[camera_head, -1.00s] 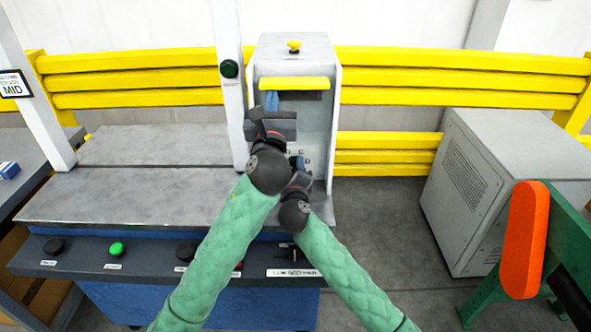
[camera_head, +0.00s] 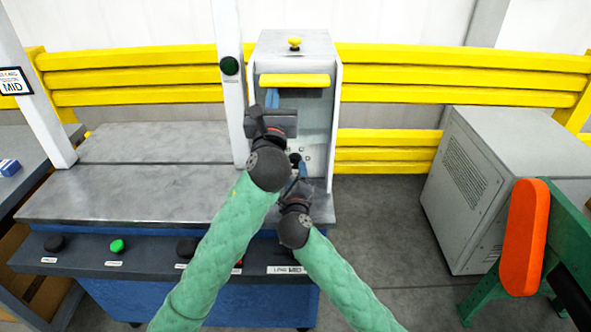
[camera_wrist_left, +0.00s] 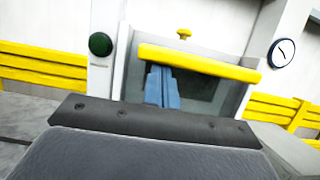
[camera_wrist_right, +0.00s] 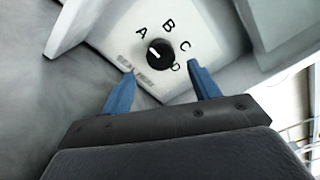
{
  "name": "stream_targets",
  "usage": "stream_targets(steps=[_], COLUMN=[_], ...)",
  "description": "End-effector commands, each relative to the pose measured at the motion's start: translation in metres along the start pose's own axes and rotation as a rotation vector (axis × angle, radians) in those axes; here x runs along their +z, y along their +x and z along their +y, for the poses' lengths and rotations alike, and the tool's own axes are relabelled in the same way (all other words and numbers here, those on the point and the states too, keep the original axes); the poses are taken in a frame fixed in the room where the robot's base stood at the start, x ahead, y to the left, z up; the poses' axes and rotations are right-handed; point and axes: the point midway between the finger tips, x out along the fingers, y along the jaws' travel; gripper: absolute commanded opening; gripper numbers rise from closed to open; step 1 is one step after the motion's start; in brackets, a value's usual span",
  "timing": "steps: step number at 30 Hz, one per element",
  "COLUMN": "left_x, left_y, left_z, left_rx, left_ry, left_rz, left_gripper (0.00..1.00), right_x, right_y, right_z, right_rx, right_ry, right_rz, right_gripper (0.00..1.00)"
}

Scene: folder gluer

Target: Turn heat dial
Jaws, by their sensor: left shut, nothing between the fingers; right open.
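The heat dial (camera_wrist_right: 158,51) is a round black knob with a white pointer line on a pale plate (camera_wrist_right: 130,20) lettered A, B, C and D. In the right wrist view the pointer aims toward the upper left, near A. My right gripper (camera_wrist_right: 160,90) is open, its blue fingers below the dial and apart from it. In the head view the right gripper (camera_head: 298,165) is low in front of the white cabinet. My left gripper (camera_wrist_left: 162,84) is shut and empty, up near the yellow bar handle (camera_wrist_left: 198,63); contact with the handle cannot be told.
The white cabinet (camera_head: 335,110) has side walls close around both grippers. A white post (camera_head: 232,110) with a dark green button stands just left. The grey worktop (camera_head: 120,195) is clear. Yellow rails (camera_head: 440,70) run behind.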

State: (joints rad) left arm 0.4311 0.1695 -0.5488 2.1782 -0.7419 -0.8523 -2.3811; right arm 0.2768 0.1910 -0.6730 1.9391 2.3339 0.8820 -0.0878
Motion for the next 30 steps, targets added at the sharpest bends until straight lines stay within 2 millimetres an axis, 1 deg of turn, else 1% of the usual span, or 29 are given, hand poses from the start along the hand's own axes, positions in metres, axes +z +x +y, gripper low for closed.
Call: stream_targets(steps=[1,6,9,12,16,25,30], left_x=[0.001,0.001,0.001,0.001,0.001,0.001,-0.007], left_y=[0.0,0.0,0.0,0.0,0.0,0.0,-0.003], left_z=[0.0,0.0,0.0,0.0,0.0,0.0,0.0], left_rx=[0.0,0.0,0.0,0.0,0.0,0.0,0.0], left_ry=[0.0,0.0,0.0,0.0,0.0,0.0,0.001], left_rz=[-0.001,-0.001,-0.001,-0.001,-0.002,-0.001,-0.001], left_gripper=[0.0,0.0,0.0,0.0,0.0,0.0,0.0], right_x=[-0.001,0.0,0.0,0.0,0.0,0.0,-0.002], right_y=[-0.011,-0.041,-0.054,-0.062,-0.067,-0.068,-0.068], right_z=[0.001,0.0,0.0,0.0,0.0,0.0,0.004], right_rx=[0.001,0.001,0.001,0.0,0.0,0.0,0.0], right_ry=[0.001,0.001,0.0,0.0,0.0,0.0,0.0], right_rz=[0.001,0.0,0.0,0.001,0.001,0.001,0.001], right_gripper=[0.61,0.61,0.61,0.61,0.61,0.61,0.61])
